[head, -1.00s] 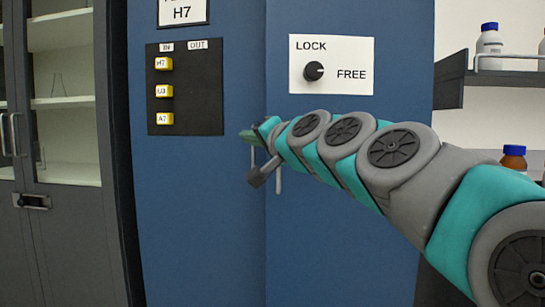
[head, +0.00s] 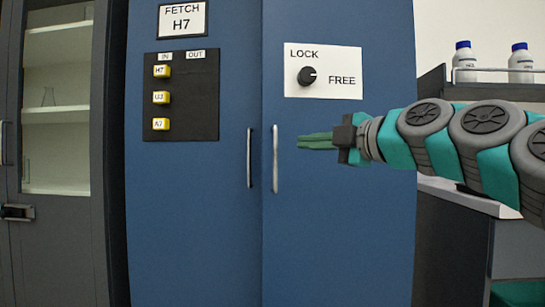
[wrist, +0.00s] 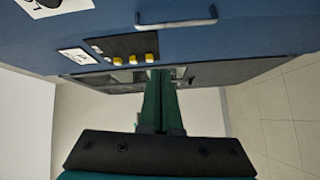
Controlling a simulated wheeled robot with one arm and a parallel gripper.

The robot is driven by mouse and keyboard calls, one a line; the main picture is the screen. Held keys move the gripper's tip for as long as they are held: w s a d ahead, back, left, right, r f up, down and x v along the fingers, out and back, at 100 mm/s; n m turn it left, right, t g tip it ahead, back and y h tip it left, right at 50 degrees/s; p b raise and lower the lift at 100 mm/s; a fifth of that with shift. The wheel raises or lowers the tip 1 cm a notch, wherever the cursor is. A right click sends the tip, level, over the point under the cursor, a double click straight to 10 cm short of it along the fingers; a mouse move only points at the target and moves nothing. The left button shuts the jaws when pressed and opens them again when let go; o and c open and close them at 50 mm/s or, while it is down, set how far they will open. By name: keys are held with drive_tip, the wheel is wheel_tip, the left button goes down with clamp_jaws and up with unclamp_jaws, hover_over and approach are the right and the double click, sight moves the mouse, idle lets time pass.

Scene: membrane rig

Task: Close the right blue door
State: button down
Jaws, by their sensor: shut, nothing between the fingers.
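The right blue door (head: 340,220) stands upright beside the left blue door (head: 190,220). Their edges meet at a narrow vertical seam, and I see no open gap. The right door has a silver vertical handle (head: 275,158) near the seam; a handle also shows at the top of the wrist view (wrist: 178,22). My gripper (head: 300,142) is shut and empty, its green fingers pointing left, just right of that handle and apart from it in the picture. The fingers also show in the wrist view (wrist: 160,75). Their exact distance from the door face is unclear.
A lock dial (head: 307,76) on a white LOCK/FREE plate points toward FREE. A black tag board (head: 190,120) with yellow tags is on the left door. A grey glass cabinet (head: 60,210) stands left; shelves with bottles (head: 521,62) stand right.

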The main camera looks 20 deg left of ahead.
drive_tip(key=w+a+n+p, duration=0.1)
drive_tip(key=w+a+n, duration=0.1)
drive_tip(key=w+a, duration=0.6)
drive_tip(key=shift+w+a+f, duration=0.2)
drive_tip(key=shift+w+f, duration=0.15)
drive_tip(key=shift+w, duration=0.1)
idle(0.4)
